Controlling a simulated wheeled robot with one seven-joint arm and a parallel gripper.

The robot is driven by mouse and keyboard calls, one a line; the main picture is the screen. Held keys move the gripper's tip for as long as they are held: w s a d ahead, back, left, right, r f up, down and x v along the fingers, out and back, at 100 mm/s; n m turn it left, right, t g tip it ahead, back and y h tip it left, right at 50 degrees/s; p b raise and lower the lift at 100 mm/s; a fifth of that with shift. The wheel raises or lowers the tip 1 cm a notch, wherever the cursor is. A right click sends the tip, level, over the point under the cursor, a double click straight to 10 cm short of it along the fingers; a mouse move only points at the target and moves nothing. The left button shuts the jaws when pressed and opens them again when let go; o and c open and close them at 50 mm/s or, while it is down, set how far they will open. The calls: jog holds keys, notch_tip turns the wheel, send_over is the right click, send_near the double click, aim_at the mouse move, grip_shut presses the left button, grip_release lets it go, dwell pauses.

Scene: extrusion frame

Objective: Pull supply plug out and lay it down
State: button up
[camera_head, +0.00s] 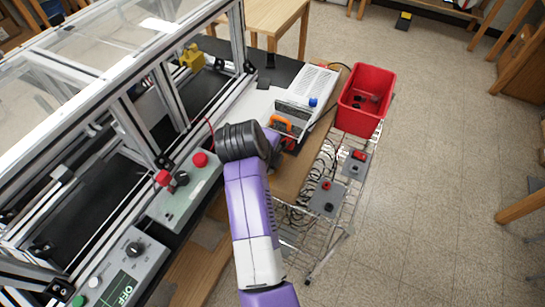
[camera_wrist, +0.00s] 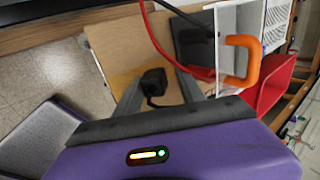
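A black plug (camera_wrist: 153,80) with a black cable shows in the wrist view against a tan wooden surface. I cannot tell whether it lies free there or sits in something. My gripper (camera_wrist: 159,82) is open. Its two grey fingers stand apart, and the plug appears between them with a visible gap on each side. In the head view my purple arm and its black joint hide my gripper and the plug. An orange handle (camera_wrist: 240,59) on a white-sided box is to the right in the wrist view; it also shows in the head view (camera_head: 281,123).
A red cable (camera_wrist: 157,38) runs close past my fingers toward the orange handle. A red bin (camera_head: 366,100) stands on the wire cart at the right. The control box with a red button (camera_head: 200,159) and the extrusion frame (camera_head: 127,127) are to the left.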

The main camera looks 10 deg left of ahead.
jog(key=b+v, duration=0.1)
jog(key=v, duration=0.6)
jog(key=shift+s+r, duration=0.2)
jog(key=shift+r, duration=0.15)
dwell(0.7)
